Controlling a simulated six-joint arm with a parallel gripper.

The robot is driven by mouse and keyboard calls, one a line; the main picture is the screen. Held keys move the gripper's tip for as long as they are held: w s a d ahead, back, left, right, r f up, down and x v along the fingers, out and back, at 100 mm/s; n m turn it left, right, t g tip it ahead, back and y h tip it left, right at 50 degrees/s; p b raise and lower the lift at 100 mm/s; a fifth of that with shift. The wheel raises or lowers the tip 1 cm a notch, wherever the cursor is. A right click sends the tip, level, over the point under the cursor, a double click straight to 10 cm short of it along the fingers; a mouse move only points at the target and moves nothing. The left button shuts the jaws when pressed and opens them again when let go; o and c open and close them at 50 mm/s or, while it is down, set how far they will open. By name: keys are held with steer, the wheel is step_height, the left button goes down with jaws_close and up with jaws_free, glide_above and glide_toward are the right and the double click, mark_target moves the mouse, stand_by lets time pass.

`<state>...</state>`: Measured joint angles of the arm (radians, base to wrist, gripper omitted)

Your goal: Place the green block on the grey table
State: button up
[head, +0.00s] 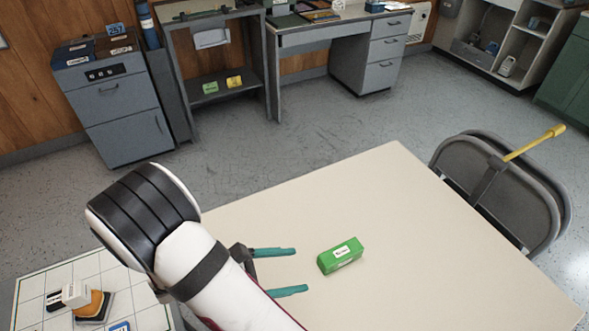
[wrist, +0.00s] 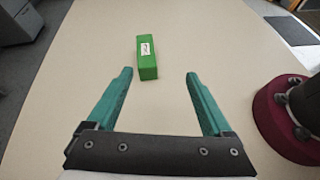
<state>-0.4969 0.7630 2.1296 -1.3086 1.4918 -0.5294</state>
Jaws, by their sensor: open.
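The green block (head: 340,256) with a white label lies on a pale beige-topped table. In the wrist view the green block (wrist: 147,57) is beyond my fingertips, roughly in line with the gap between them and a little left of its middle. My gripper (head: 292,271) has teal fingers and is open and empty, to the left of the block in the head view. It also shows in the wrist view (wrist: 160,74), with its fingers spread apart. The beige table (head: 400,190) is the surface under the block; in the wrist view its top (wrist: 215,35) looks clear around the block.
A white gridded surface (head: 30,285) at lower left holds a stamp-like object (head: 92,305). Folded grey chairs (head: 510,205) with a yellow-handled rod (head: 535,142) stand at the table's right edge. A grey cabinet (head: 115,110) and a grey desk (head: 320,40) stand behind.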

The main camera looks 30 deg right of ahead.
mark_target(330, 258)
steer(key=f+n, duration=0.1)
steer(key=w+f+n+t+h, duration=0.1)
steer(key=shift+w+f+n+t, duration=0.3)
steer(key=x, duration=1.5)
steer(key=shift+d+f, duration=0.1)
steer(key=shift+f, duration=0.1)
jaws_close()
